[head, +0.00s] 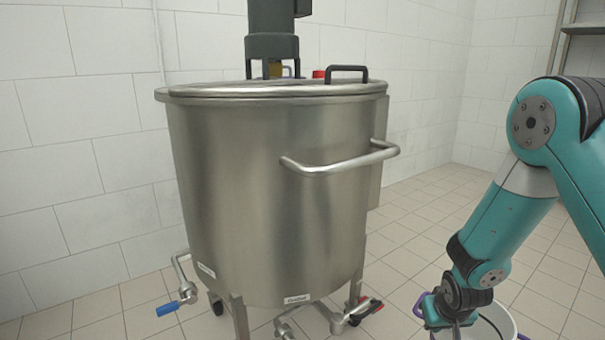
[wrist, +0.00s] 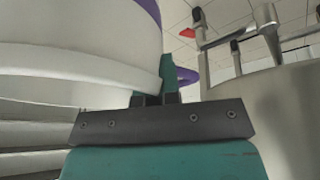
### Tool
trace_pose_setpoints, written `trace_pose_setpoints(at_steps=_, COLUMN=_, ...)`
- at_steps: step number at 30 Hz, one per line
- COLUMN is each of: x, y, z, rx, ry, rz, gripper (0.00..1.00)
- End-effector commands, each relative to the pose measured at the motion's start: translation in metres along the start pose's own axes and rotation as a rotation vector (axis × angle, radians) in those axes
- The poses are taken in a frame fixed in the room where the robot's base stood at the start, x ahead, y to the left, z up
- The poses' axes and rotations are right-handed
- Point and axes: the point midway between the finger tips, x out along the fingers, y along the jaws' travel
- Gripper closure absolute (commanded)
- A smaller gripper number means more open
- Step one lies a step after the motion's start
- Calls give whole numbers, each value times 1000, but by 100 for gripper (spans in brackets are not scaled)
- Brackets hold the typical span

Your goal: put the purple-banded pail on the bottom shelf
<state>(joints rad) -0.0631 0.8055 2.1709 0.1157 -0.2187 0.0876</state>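The white purple-banded pail (head: 493,324) is at the bottom right of the head view, partly cut off by the frame and partly hidden by my arm. In the wrist view the pail (wrist: 75,45) fills the upper left, with its purple band at the top edge. My gripper (head: 455,318) is at the pail's left side in the head view. In the wrist view my gripper's fingertips (wrist: 157,98) are close together at the pail's purple side handle (wrist: 183,76) and look shut on it.
A large steel vat (head: 270,190) on legs stands left of my arm, with a bar handle, a blue-handled valve (head: 168,308) and a red-handled valve (head: 368,306) low down. A grey metal shelf edge (head: 583,29) shows at the upper right. Tiled floor is free behind my arm.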

Motion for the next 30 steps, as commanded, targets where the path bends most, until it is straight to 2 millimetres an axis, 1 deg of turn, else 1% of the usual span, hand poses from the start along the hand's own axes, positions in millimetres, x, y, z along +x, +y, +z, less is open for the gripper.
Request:
trace_pose_setpoints(at_steps=1, x=-20, y=2, z=-8, rx=-1, ry=2, rz=0, gripper=100)
trace_pose_setpoints(at_steps=5, x=-49, y=4, z=-16, rx=-2, ry=2, rz=-1, gripper=100)
trace_pose_setpoints(at_steps=8, x=-77, y=6, z=-25, rx=-3, ry=1, rz=-2, gripper=100)
trace_pose_setpoints(at_steps=12, x=-120, y=10, z=-38, rx=-3, ry=1, rz=-2, gripper=100)
trace_pose_setpoints(at_steps=30, x=-302, y=26, z=-92, rx=-4, ry=1, rz=-3, gripper=100)
